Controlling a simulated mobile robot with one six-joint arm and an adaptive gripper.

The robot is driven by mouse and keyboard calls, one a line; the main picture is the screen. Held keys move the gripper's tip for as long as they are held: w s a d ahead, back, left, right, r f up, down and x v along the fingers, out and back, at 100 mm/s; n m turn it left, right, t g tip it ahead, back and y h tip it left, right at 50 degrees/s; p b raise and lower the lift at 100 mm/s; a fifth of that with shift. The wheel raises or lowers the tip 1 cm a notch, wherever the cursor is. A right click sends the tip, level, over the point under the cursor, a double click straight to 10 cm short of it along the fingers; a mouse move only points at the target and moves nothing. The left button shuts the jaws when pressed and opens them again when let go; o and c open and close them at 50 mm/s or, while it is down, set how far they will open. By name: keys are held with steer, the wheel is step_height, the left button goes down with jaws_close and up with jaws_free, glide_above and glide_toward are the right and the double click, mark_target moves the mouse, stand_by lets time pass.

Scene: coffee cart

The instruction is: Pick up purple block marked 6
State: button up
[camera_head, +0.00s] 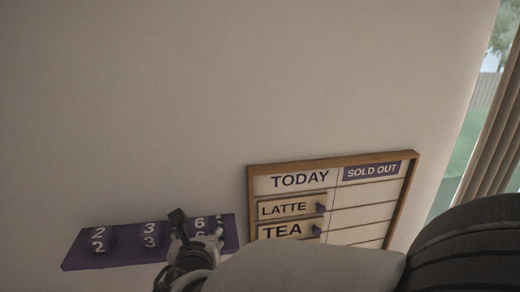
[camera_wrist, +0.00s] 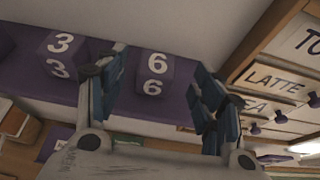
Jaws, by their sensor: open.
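The purple block marked 6 (camera_wrist: 155,76) stands on a purple shelf (camera_head: 72,262), with white 6s on two of its faces. In the wrist view it shows between the two fingers of my open gripper (camera_wrist: 158,90), apart from both in the picture. In the head view the block (camera_head: 201,223) is partly hidden by my gripper (camera_head: 192,228), which is in front of the shelf. I cannot tell from these views how far the fingertips reach around the block.
Purple blocks marked 3 (camera_head: 150,234) and 2 (camera_head: 100,240) stand farther left on the shelf. A wood-framed menu board (camera_head: 333,158) with LATTE and TEA plates hangs close to the right. The wall above is clear.

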mark_target(200, 227)
steer(key=x, duration=0.5)
steer(key=shift+a+f+p, duration=0.1)
steer(key=shift+f+p, duration=0.15)
steer(key=shift+p, duration=0.15)
steer(key=shift+s+r, duration=0.1)
steer(key=shift+c, duration=0.4)
steer(key=c, duration=1.1)
